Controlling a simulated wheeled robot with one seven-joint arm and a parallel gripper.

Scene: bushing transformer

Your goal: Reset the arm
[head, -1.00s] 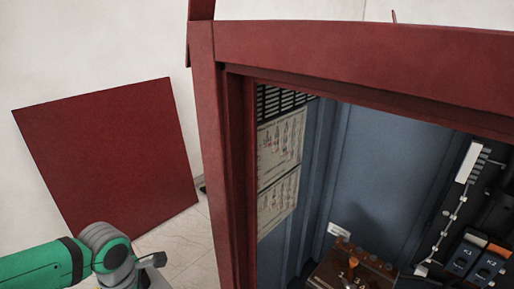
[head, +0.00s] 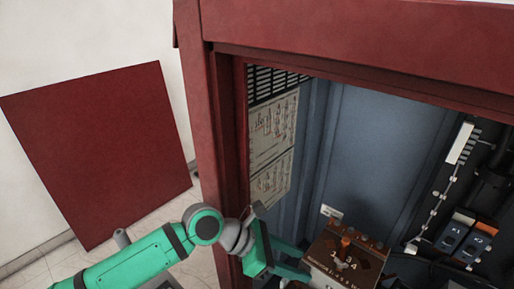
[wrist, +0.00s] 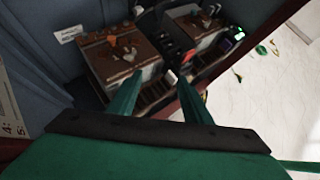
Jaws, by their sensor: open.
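My green arm (head: 140,262) reaches from the lower left of the head view to the cabinet's opening. My gripper (head: 306,262) is at the opening's lower left, in front of a brown-topped transformer block (head: 345,258). In the wrist view my gripper (wrist: 158,80) has two green fingers spread apart with nothing held between them. The brown-topped block (wrist: 118,50) lies beyond the fingertips there. I cannot tell how far the fingers are from it.
The red cabinet frame (head: 208,130) stands close beside my arm. Paper sheets (head: 272,135) hang on the inner left wall. Dark modules (head: 463,240) fill the right side. A red panel (head: 100,150) leans against the wall. Small items lie on the pale floor (wrist: 265,75).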

